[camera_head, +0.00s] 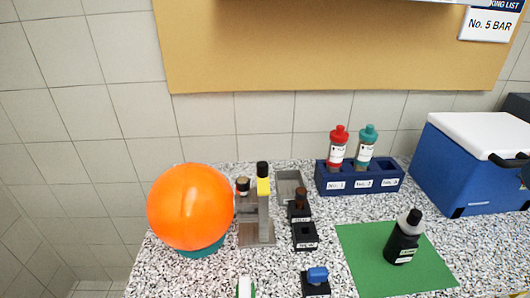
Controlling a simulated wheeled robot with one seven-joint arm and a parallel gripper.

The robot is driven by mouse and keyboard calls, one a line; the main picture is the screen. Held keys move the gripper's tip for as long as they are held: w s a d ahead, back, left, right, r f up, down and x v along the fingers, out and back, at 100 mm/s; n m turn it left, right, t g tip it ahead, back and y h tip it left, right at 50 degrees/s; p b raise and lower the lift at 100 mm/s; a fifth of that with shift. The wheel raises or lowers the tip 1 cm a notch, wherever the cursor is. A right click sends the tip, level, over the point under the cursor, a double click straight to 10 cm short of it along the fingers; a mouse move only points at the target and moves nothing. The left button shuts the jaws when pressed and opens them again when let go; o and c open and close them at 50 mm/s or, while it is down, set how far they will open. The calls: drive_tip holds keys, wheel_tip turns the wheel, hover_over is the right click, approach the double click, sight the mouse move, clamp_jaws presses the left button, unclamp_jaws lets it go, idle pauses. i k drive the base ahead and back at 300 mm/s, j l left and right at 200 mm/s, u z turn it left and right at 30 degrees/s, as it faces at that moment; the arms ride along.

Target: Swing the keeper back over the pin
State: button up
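A grey metal fixture (257,230) stands on the counter just right of the orange ball. A yellow piece (263,187) with a black knob (262,169) on top stands upright on it; this may be the keeper, but I cannot tell for sure. A short post with a dark cap (242,185) rises at its left and may be the pin. The two look side by side, and I cannot tell whether they touch. My gripper is not in view.
The orange ball (190,206) sits on a teal base, close to the fixture. Small black holders (305,237) stand at its right. A black bottle (404,238) stands on a green mat (365,262). A blue rack (359,180) and cooler (465,170) are behind.

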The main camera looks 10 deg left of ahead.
sight(263, 188)
drive_tip(key=j+u, duration=0.15)
drive_tip(key=u, duration=0.25)
drive_tip(key=i+j+u, duration=0.1)
drive_tip(key=u, duration=0.35)
